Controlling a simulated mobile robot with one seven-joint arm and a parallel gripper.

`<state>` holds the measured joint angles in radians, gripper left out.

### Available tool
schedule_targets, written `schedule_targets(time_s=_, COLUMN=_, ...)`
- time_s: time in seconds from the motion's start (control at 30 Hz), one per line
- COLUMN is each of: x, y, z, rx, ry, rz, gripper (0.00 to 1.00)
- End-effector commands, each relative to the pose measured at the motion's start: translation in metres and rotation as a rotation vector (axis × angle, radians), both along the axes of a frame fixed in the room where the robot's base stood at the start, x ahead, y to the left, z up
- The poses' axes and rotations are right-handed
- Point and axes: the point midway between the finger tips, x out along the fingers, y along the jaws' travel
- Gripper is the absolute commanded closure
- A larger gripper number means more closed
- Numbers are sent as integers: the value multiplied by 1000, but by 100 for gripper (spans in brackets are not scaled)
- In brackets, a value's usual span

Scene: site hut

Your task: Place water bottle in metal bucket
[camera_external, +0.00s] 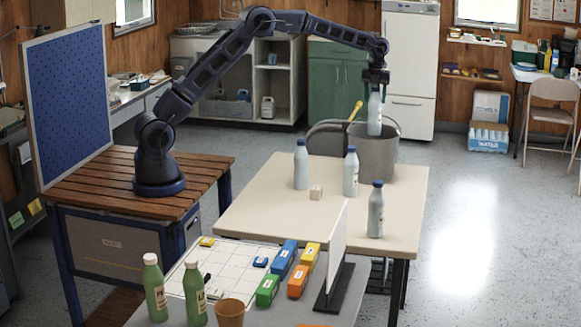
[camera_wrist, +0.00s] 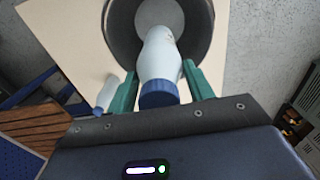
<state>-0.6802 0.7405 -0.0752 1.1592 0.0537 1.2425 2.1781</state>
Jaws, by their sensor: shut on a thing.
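My gripper (camera_external: 376,78) is shut on a pale water bottle (camera_external: 375,114) and holds it upright near its top. The grey metal bucket (camera_external: 384,160) stands at the far right corner of the beige table (camera_external: 255,212). In the external view the bottle overlaps the bucket's rim, and its lower end is at the mouth. In the wrist view the green fingers (camera_wrist: 158,88) flank the bottle (camera_wrist: 159,55), its blue cap toward me, with the round bucket (camera_wrist: 212,20) opening behind it. Whether the bottle touches the bucket cannot be told.
Three similar blue-capped bottles stand on the beige table: left (camera_external: 301,165), middle (camera_external: 351,172) and right front (camera_external: 376,210). A small wooden block (camera_external: 315,192) lies between them. A yellow-ended handle (camera_external: 355,111) rises beside the bucket. A white upright panel (camera_external: 337,244) stands in front.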

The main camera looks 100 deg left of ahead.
Motion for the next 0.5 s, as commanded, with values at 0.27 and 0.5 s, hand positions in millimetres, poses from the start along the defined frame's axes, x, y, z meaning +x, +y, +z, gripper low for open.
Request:
schedule_targets(time_s=0.27, x=0, y=-1, z=-59, rx=-1, ry=2, rz=0, gripper=100)
schedule_targets(time_s=0.5, x=0, y=-1, z=-109, rx=-2, ry=2, rz=0, gripper=100)
